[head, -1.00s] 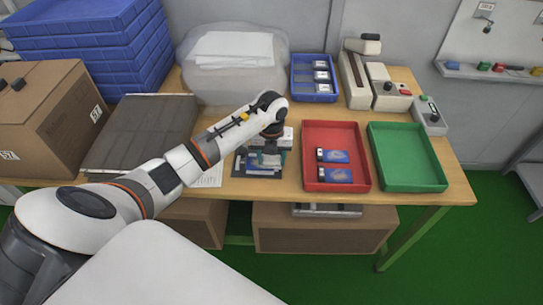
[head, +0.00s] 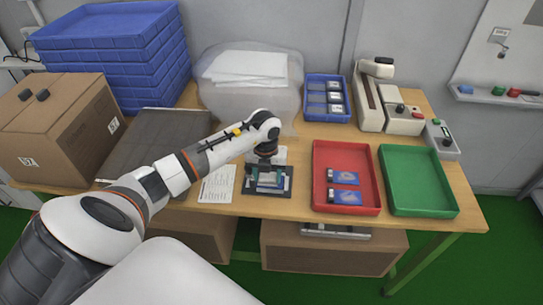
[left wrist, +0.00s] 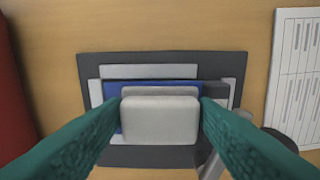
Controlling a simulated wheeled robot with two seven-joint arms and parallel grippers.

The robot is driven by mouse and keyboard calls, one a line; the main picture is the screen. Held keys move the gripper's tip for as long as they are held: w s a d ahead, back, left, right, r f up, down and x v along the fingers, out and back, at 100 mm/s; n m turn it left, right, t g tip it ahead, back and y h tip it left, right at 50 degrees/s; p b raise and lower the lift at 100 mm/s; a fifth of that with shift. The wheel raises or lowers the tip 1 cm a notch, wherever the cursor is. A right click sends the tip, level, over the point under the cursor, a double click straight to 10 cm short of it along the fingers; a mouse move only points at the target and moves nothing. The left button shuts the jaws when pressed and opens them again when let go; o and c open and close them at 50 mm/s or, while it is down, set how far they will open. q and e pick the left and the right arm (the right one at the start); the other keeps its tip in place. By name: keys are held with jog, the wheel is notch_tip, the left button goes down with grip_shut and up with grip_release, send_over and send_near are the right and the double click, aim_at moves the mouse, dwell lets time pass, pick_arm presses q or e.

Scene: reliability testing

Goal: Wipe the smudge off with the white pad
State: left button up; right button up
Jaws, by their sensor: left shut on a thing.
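The white pad (left wrist: 160,121) is between the teal fingertips of my left gripper (left wrist: 160,118), which is shut on it. In the left wrist view the pad covers part of a blue panel (left wrist: 112,90) in a dark holder (left wrist: 88,66) with light grey edges. Whether the pad touches the panel is unclear. In the head view my left gripper (head: 266,176) points down over the same holder (head: 249,189). I see no smudge; the pad and the gripper hide part of the panel. My right gripper is not in view.
A printed sheet (head: 216,184) lies left of the holder. A red tray (head: 345,204) with two blue cards and an empty green tray (head: 418,190) stand to the right. A blue bin (head: 327,118), a clear bag (head: 283,100) and a cardboard box (head: 75,137) are behind and left.

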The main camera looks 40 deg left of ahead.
aim_at(282, 184)
pick_arm(q)
jog(key=shift+s+a+f+y, duration=0.15)
jog(key=shift+s+a, duration=0.1)
jog(key=shift+a, duration=0.25)
jog(key=shift+s+a+y, duration=0.15)
jog(key=shift+s+a, duration=0.1)
jog(key=shift+a, duration=0.2)
jog(key=shift+d+f, duration=0.1)
jog(key=shift+f, duration=0.05)
jog(key=shift+w+d, duration=0.25)
jog(key=shift+d, duration=0.2)
jog(key=shift+w+d, duration=0.2)
jog(key=shift+d, duration=0.25)
jog(key=shift+w+d+b, duration=0.2)
jog(key=shift+w+d, duration=0.4)
jog(key=shift+d, duration=0.3)
jog(key=shift+w+d+b, duration=0.2)
jog(key=shift+w+d, duration=0.35)
jog(key=shift+d, duration=0.35)
jog(key=shift+r+p, duration=2.35)
jog(key=shift+r, duration=0.9)
jog(key=shift+r, duration=0.1)
